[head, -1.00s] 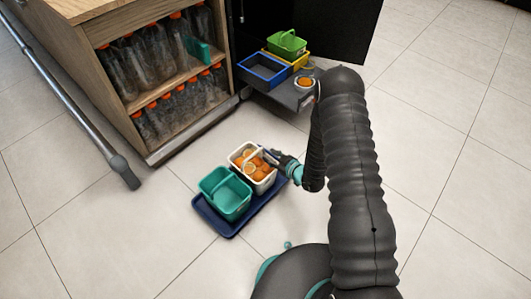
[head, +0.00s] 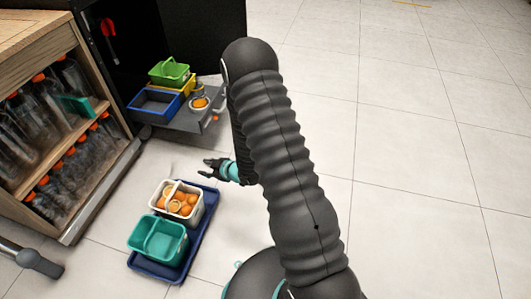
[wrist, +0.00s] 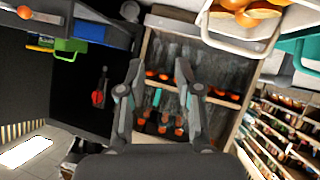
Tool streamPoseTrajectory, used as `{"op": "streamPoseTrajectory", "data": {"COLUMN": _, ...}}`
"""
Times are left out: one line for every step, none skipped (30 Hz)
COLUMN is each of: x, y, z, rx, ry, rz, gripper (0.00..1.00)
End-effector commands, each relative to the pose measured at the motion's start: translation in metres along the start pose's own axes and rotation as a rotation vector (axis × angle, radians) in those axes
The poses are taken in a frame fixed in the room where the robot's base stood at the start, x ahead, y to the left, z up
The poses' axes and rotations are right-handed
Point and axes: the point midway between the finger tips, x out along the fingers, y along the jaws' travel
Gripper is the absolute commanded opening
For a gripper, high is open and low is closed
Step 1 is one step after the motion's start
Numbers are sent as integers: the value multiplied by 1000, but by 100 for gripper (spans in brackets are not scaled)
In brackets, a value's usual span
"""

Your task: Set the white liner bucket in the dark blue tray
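The white liner bucket (head: 168,207) holds several oranges and orange halves, with its handle up. It stands in the far part of the dark blue tray (head: 208,222) on the floor, behind the teal bucket (head: 158,240) in the same tray. My gripper (head: 207,169) is open and empty, above and to the right of the white bucket in the head view, apart from it. In the wrist view my gripper (wrist: 155,80) has its two fingers spread with nothing between them. The white bucket (wrist: 240,32) shows at that view's top right.
A grey shelf (head: 190,120) of the dark machine holds a blue bin (head: 155,106), a yellow bin, a green basket (head: 170,72) and an orange-filled cup (head: 200,104). A wooden cabinet (head: 62,38) with bottles stands left. Floor on the right is clear.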

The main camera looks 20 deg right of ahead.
Motion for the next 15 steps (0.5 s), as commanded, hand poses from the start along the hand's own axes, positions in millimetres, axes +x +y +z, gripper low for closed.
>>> {"op": "streamPoseTrajectory", "data": {"x": -8, "y": 16, "z": -15, "rx": -8, "ry": -28, "rz": 25, "gripper": 34}}
{"op": "streamPoseTrajectory", "data": {"x": -12, "y": 24, "z": -21, "rx": -8, "ry": -48, "rz": 38, "gripper": 34}}
{"op": "streamPoseTrajectory", "data": {"x": -19, "y": 34, "z": -29, "rx": -6, "ry": -76, "rz": 55, "gripper": 34}}
{"op": "streamPoseTrajectory", "data": {"x": -25, "y": 41, "z": -35, "rx": -4, "ry": -96, "rz": 69, "gripper": 34}}
{"op": "streamPoseTrajectory", "data": {"x": -31, "y": 48, "z": -41, "rx": -1, "ry": -116, "rz": 82, "gripper": 34}}
{"op": "streamPoseTrajectory", "data": {"x": -39, "y": 57, "z": -49, "rx": 4, "ry": -140, "rz": 101, "gripper": 34}}
{"op": "streamPoseTrajectory", "data": {"x": -46, "y": 63, "z": -55, "rx": 9, "ry": -159, "rz": 114, "gripper": 34}}
{"op": "streamPoseTrajectory", "data": {"x": -53, "y": 69, "z": -61, "rx": 16, "ry": -178, "rz": 129, "gripper": 34}}
{"op": "streamPoseTrajectory", "data": {"x": -63, "y": 76, "z": -68, "rx": 24, "ry": -202, "rz": 146, "gripper": 34}}
{"op": "streamPoseTrajectory", "data": {"x": -70, "y": 81, "z": -74, "rx": 32, "ry": -220, "rz": 160, "gripper": 34}}
{"op": "streamPoseTrajectory", "data": {"x": -78, "y": 86, "z": -80, "rx": 41, "ry": -238, "rz": 174, "gripper": 34}}
{"op": "streamPoseTrajectory", "data": {"x": -89, "y": 92, "z": -87, "rx": 54, "ry": -259, "rz": 193, "gripper": 34}}
{"op": "streamPoseTrajectory", "data": {"x": -98, "y": 96, "z": -93, "rx": 65, "ry": -276, "rz": 207, "gripper": 34}}
{"op": "streamPoseTrajectory", "data": {"x": -107, "y": 100, "z": -98, "rx": 75, "ry": -292, "rz": 219, "gripper": 34}}
{"op": "streamPoseTrajectory", "data": {"x": -119, "y": 104, "z": -105, "rx": 92, "ry": -312, "rz": 237, "gripper": 34}}
